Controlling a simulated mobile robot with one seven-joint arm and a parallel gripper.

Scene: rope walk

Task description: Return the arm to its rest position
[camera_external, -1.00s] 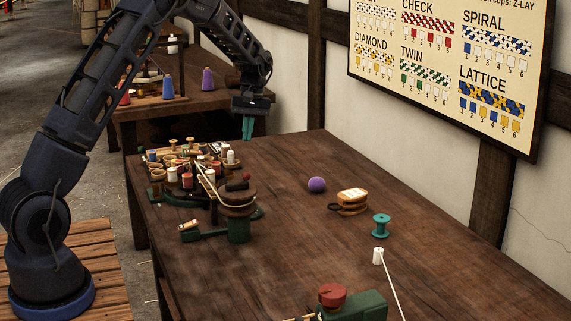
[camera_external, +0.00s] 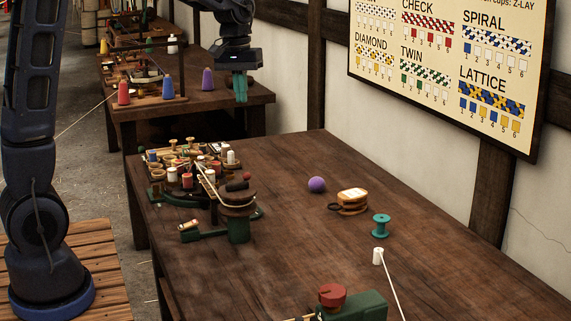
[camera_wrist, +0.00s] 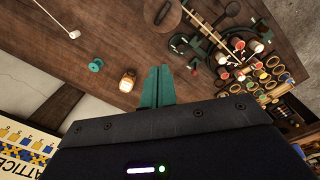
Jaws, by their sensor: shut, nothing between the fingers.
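My gripper (camera_external: 240,86) has teal fingers that point down. It hangs in the air above the far end of the front table (camera_external: 330,262), in front of the back table in the external view. The fingers are together with nothing between them. In the wrist view my gripper (camera_wrist: 158,84) shows its two fingers side by side, with the table top beyond them. My arm stands upright at the left of the external view, and its upper part is cut off by the top edge.
A rope-making stand with several bobbins (camera_external: 190,175) fills the table's far left. A pattern board (camera_external: 450,70) hangs on the wall.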

